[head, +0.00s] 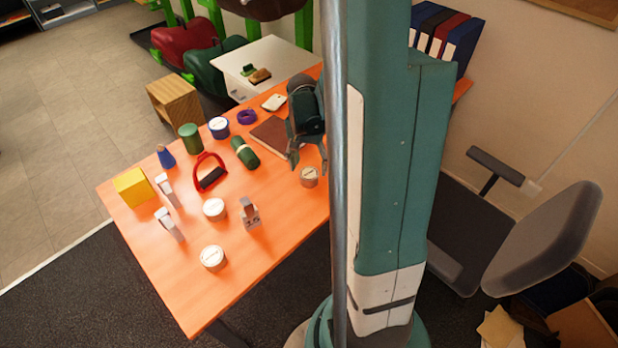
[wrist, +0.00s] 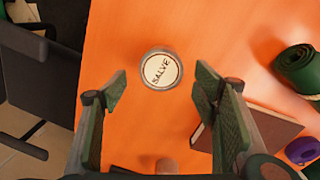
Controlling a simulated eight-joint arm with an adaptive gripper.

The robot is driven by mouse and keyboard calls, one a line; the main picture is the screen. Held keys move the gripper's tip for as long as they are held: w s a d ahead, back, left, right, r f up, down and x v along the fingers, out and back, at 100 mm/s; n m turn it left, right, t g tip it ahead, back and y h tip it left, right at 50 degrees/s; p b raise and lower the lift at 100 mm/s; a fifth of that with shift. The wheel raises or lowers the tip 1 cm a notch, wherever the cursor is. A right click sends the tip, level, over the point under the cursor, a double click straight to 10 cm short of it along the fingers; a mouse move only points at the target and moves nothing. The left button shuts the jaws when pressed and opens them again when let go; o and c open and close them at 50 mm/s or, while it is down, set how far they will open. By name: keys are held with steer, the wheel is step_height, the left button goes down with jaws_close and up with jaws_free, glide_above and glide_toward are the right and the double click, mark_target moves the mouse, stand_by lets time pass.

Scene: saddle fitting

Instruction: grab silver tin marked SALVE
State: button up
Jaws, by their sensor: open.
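The silver tin marked SALVE (wrist: 161,70) stands upright on the orange table, its round white label facing up in the wrist view. In the head view the tin (head: 309,176) stands near the right edge of the table, close to my gripper. My gripper (wrist: 160,88) is open and empty, its two green-padded fingers spread to the left and right of the tin. The tin lies ahead of the gap between the fingertips, and neither finger touches it. In the head view my gripper (head: 308,164) hangs just above the tin, partly hidden by my column.
A brown book (head: 270,132) lies beside my gripper; it also shows in the wrist view (wrist: 262,130). A green roll (head: 244,153) and purple ring (head: 246,117) lie nearby. Other tins (head: 214,208) stand nearer the front. A chair (head: 545,240) stands right of the table.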

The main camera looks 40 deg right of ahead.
mark_target(309, 173)
steer(key=shift+s+a+f+b, duration=0.1)
steer(key=shift+f+b, duration=0.35)
steer(key=shift+f, duration=0.85)
steer(key=shift+a+f+b, duration=0.1)
steer(key=shift+f+b, duration=0.3)
steer(key=shift+f, duration=0.9)
steer(key=c, duration=1.1)
